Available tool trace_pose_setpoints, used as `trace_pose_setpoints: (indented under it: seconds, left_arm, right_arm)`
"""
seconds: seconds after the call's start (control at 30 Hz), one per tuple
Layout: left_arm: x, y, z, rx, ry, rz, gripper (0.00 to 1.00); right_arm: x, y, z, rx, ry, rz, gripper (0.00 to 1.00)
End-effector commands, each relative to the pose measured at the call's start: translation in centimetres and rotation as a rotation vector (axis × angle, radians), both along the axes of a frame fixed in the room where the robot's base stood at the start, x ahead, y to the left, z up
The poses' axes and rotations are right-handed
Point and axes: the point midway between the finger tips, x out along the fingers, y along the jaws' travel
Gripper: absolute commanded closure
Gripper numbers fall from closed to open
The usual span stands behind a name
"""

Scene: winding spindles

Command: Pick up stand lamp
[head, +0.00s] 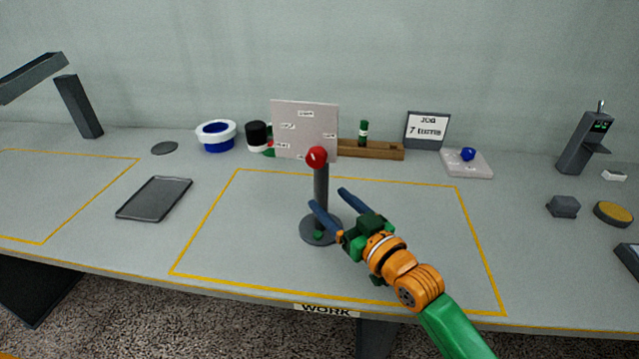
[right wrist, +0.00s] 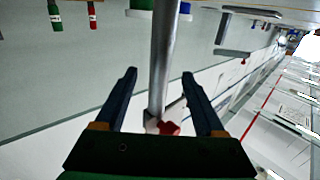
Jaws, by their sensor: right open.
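The stand lamp, as I take it, is a grey post (head: 320,185) on a dark round base, with a red ball (head: 317,157) at its top. It stands upright inside the middle yellow outline. My right gripper (head: 326,197) is open at the post, low above the base. In the right wrist view the grey post (right wrist: 163,65) runs between the two open fingers (right wrist: 160,73). I cannot tell whether either finger touches it. A small red piece (right wrist: 168,127) shows near the palm there. My left gripper is not in view.
A pale labelled panel (head: 304,130) stands behind the ball. A wooden rack (head: 375,150), a blue-and-white round container (head: 216,136) and a sign (head: 427,130) line the back. A dark tray (head: 154,198) lies left. The table right of the gripper is clear inside the yellow outline.

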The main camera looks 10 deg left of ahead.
Motion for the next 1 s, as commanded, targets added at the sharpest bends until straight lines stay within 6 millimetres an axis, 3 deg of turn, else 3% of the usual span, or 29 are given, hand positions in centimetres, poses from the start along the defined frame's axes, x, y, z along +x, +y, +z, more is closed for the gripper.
trace_pose_setpoints:
  seconds: [0.23,0.53,0.57,0.8,1.0]
  left_arm:
    - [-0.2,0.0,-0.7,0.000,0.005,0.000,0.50]
    - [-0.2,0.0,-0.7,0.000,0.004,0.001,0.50]
    - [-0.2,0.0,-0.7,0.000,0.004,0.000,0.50]
    - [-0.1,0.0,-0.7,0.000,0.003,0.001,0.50]
    - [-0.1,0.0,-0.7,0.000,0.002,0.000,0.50]
  right_arm:
    - [3.1,2.6,-0.5,-0.002,-0.001,0.000,0.29]
    - [3.7,3.1,-0.4,-0.001,0.000,-0.001,0.29]
    - [3.7,3.1,-0.4,-0.001,0.000,-0.001,0.34]
    - [3.7,3.1,-0.4,-0.001,0.000,-0.001,0.99]
    - [3.7,3.1,-0.4,-0.002,0.001,-0.001,1.00]
